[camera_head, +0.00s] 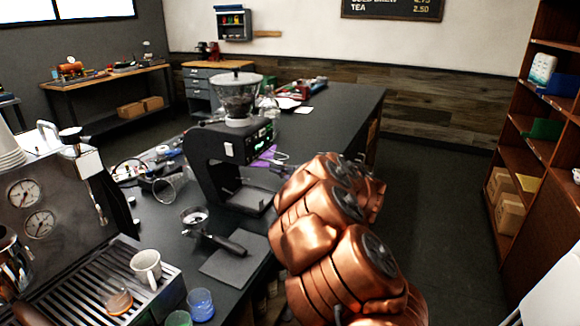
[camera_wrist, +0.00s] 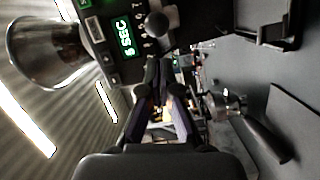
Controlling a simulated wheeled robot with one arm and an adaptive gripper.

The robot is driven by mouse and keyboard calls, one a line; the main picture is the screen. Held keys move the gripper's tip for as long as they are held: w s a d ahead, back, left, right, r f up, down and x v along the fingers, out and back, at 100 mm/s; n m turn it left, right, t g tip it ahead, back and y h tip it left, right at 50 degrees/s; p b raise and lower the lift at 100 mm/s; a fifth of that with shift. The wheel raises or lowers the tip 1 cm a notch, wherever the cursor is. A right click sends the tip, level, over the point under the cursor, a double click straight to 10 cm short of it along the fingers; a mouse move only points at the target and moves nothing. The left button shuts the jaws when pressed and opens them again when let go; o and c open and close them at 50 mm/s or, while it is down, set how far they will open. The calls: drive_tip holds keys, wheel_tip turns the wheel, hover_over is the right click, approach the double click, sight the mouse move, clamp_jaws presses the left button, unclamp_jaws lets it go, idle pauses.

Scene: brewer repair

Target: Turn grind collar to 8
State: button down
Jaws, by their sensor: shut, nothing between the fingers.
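The black coffee grinder (camera_head: 205,150) stands on the dark counter with a clear hopper (camera_head: 238,95) of beans on top. The grind collar seems to be the pale ring (camera_head: 239,121) under the hopper; no number on it can be read. In the wrist view, the picture is turned sideways, with the hopper (camera_wrist: 45,55) at the left and a green display (camera_wrist: 122,36) reading "5 SEC" beside a round knob (camera_wrist: 157,25). My gripper (camera_wrist: 158,75) is shut and empty, in front of the grinder's panel. In the head view its purple fingers (camera_head: 268,153) show beside the grinder, partly hidden.
My copper arm covers the counter's right part. A portafilter (camera_head: 215,238) lies in front of the grinder, and a glass (camera_head: 172,186) lies to its left. An espresso machine (camera_head: 50,210) with a white cup (camera_head: 146,266) stands at left. Shelves (camera_head: 545,130) stand at right beyond open floor.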

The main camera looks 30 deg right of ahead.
drive_tip(key=shift+w+d+f+p, duration=0.15)
drive_tip(key=shift+w+d+p, duration=0.15)
drive_tip(key=shift+d, duration=0.25)
drive_tip(key=shift+w+d+f+p, duration=0.15)
drive_tip(key=shift+w+d, duration=0.2)
drive_tip(key=shift+d, duration=0.2)
